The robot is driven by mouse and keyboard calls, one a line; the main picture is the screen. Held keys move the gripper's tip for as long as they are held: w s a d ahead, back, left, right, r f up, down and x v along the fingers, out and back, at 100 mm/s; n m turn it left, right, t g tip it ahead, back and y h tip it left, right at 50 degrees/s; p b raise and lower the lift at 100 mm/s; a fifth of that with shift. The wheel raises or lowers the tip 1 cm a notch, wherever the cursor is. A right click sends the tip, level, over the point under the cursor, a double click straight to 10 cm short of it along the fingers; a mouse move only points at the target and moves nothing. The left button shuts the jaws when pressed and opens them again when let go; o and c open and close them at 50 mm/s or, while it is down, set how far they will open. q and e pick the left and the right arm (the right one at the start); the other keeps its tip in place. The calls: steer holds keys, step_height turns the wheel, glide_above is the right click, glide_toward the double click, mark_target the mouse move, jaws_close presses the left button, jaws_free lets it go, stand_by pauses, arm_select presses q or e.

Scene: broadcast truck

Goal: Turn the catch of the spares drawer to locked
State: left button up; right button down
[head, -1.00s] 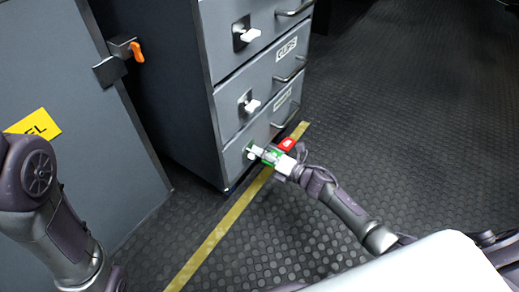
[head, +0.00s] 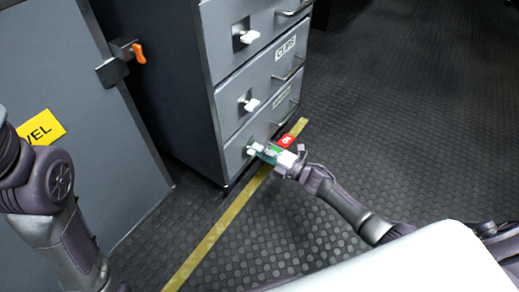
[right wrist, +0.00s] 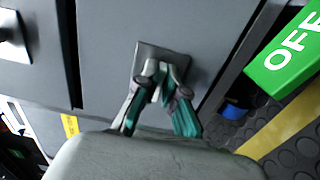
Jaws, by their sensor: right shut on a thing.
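The bottom drawer (head: 237,157) of a grey cabinet is closed; its label is too small to read, so I cannot confirm it is the spares drawer. Its small pale catch (right wrist: 151,67) sits on a square dark plate (right wrist: 175,57) in the right wrist view. My right gripper (head: 252,149) is at this catch, and its fingers (right wrist: 158,77) are shut on it. The fingers cover much of the catch, so I cannot tell its turn angle. My left arm shows at the left edge of the head view; its gripper is out of frame.
Two drawers above have white catches, the upper (head: 249,37) and the middle (head: 251,104), the latter's drawer marked CLIPS. A grey door with an orange latch (head: 138,53) stands left. Yellow tape (head: 215,232) crosses the open floor.

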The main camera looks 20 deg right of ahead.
steer(key=shift+w+r, duration=0.2)
steer(key=shift+w, duration=0.05)
steer(key=c, duration=1.3)
jaws_free()
steer(key=shift+a+f, duration=0.1)
steer(key=v, duration=1.2)
